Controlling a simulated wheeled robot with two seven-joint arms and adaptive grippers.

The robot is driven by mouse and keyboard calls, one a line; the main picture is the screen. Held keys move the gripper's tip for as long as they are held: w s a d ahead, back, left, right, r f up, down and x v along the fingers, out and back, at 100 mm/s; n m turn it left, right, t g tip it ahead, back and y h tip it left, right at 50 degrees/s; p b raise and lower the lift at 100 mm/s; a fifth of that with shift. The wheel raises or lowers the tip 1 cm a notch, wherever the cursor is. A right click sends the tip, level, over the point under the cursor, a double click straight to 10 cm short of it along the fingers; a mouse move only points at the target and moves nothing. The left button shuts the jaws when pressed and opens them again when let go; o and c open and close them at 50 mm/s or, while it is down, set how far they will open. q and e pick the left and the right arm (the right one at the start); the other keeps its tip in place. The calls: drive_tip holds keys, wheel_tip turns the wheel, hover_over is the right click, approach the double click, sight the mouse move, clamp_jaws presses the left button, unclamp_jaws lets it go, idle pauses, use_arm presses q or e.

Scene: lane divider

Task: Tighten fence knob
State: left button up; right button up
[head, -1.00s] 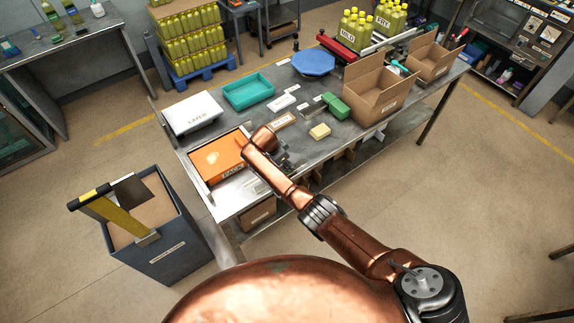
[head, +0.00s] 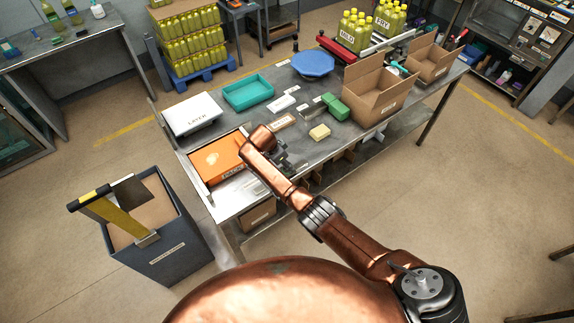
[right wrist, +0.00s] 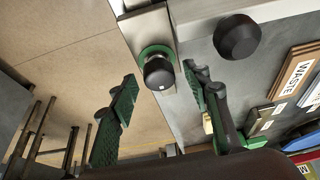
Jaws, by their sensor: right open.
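A black knob with a green collar (right wrist: 158,72) sits at the end of a metal bar (right wrist: 146,32) at the table edge in the right wrist view. A second, larger black knob (right wrist: 237,37) is to its right. My right gripper (right wrist: 159,80) is open, with one green finger on each side of the collared knob and visible gaps between. In the head view, my copper right arm hides most of the gripper and the knobs near the table's front edge. My left gripper is not in view.
On the metal table (head: 262,131) are an orange box (head: 215,160), a white box (head: 192,113), a teal tray (head: 248,91) and an open carton (head: 372,97). A wooden WASTE sign (right wrist: 296,72) lies right of the knobs. A grey bin (head: 158,255) stands at the left.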

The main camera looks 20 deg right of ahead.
drive_tip(key=v, duration=1)
drive_tip(key=shift+r, duration=0.4)
drive_tip(key=shift+a, duration=0.1)
